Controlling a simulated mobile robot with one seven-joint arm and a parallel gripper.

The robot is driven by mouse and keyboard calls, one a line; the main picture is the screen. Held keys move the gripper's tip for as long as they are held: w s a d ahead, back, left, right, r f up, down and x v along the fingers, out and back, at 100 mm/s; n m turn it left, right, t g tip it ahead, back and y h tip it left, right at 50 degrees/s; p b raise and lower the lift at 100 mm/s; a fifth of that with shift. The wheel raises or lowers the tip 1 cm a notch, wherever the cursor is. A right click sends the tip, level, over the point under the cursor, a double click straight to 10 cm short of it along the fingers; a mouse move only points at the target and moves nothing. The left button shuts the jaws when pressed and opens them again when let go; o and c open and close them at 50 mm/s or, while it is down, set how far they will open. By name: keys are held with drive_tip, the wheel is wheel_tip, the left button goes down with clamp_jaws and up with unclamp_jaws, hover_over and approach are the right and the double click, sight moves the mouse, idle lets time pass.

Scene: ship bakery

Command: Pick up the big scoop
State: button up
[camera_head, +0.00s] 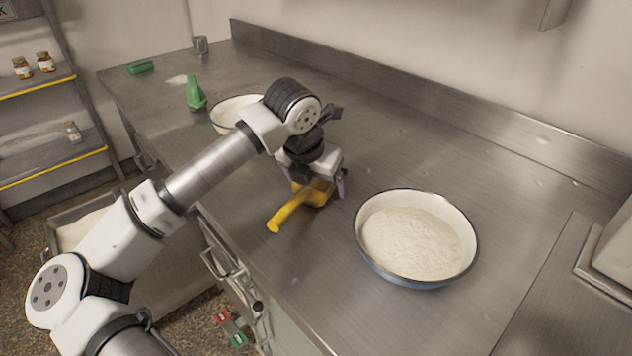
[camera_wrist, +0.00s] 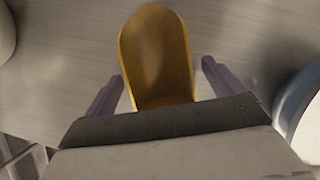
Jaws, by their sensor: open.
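The big scoop (camera_head: 289,212) is yellow and lies on the steel counter, its handle pointing toward the front left in the head view. In the wrist view the scoop's rounded yellow part (camera_wrist: 156,55) shows between the two fingers. My gripper (camera_head: 315,186) is directly above the scoop, pointing down. It is open, with one purple finger on each side of the scoop; in the wrist view (camera_wrist: 160,85) both fingers stand apart from it. Part of the scoop is hidden by my gripper.
A large bowl of flour (camera_head: 417,237) stands right of my gripper. Another bowl (camera_head: 228,115) stands behind my arm, next to a green bottle-like item (camera_head: 195,93). A green object (camera_head: 141,66) and a small metal cup (camera_head: 200,44) are farther back. The counter's back right is clear.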

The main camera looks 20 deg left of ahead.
drive_tip(key=shift+c, duration=0.4)
drive_tip(key=c, duration=1.1)
drive_tip(key=shift+c, duration=0.2)
drive_tip(key=shift+r, duration=0.15)
